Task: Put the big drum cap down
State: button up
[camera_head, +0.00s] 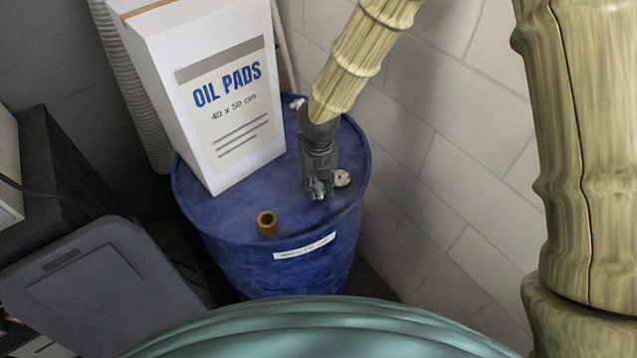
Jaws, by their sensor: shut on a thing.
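My gripper (319,189) points down over the right part of the blue drum's top (230,199). Its fingertips are close to the drum top; I cannot tell whether anything touches it. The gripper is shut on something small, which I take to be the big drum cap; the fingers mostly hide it. A whitish round piece with reddish marks (342,178) shows right beside the fingertips, and I cannot tell whether it is held or lies on the drum.
A tall white oil pads box (235,120) stands on the drum's left part. A small white thing (297,103) is at the drum's back. A block wall (440,150) is close on the right. A grey lidded bin (105,290) is at lower left. The drum's front top is mostly clear.

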aim_at(318, 185)
jog(key=o, duration=1.1)
jog(key=shift+r, duration=0.1)
notch_tip(318, 185, up, 12)
jog(key=shift+r+b, duration=0.1)
jog(key=shift+b, duration=0.8)
